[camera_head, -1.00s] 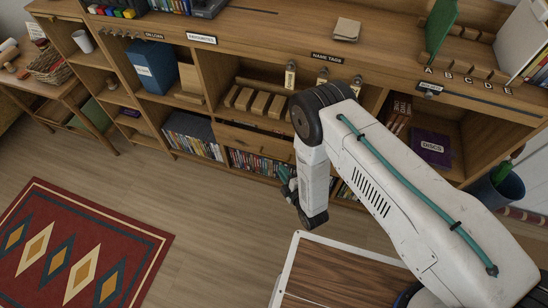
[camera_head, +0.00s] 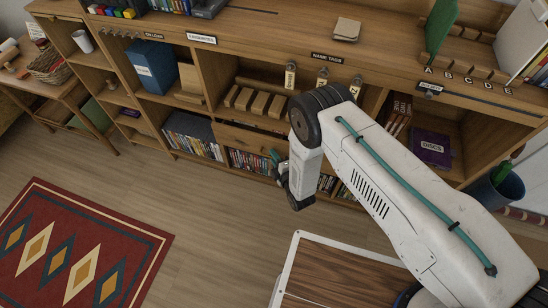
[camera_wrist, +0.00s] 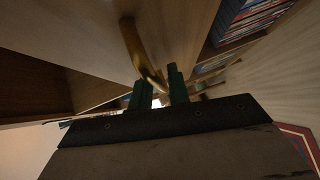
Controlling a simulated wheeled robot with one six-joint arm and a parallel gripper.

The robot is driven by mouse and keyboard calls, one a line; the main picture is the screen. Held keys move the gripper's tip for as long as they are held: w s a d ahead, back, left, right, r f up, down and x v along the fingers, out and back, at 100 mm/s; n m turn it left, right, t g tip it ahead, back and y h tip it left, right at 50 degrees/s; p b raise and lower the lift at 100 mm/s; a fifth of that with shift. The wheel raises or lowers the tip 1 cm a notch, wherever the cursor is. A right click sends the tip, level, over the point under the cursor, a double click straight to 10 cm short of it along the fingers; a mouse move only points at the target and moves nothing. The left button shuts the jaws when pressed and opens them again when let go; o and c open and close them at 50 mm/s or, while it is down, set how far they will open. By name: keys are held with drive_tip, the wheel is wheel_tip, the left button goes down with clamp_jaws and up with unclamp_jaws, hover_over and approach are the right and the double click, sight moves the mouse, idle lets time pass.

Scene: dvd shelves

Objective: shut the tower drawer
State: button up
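A wooden drawer front (camera_head: 245,139) is in the middle of the shelf unit, below a cubby of small wooden blocks and above a row of discs. My arm partly covers its right side, and I cannot tell how far it is pulled out. My gripper (camera_head: 276,164) is at its right, low in front of the shelves. In the wrist view a pale wooden panel (camera_wrist: 185,30) carries a brass bar handle (camera_wrist: 133,45). My gripper's green fingers (camera_wrist: 158,88) are apart, with the handle's lower end showing near the gap between them. I cannot tell whether they touch it.
Disc cases (camera_head: 250,161) fill the lower shelves. A blue box (camera_head: 153,68) stands in a cubby to the left and a purple discs box (camera_head: 431,148) to the right. A red rug (camera_head: 80,245) lies on open floor at left.

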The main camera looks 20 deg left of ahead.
sight(278, 151)
clamp_jaws()
drive_tip(key=shift+w, duration=1.95)
unclamp_jaws()
drive_tip(key=shift+w, duration=0.1)
drive_tip(key=shift+r, duration=0.1)
drive_tip(key=f+v, duration=0.1)
drive_tip(key=v, duration=0.6)
drive_tip(key=shift+s+d+r, duration=0.25)
drive_tip(key=shift+s+r, duration=0.15)
drive_tip(key=shift+s, duration=0.05)
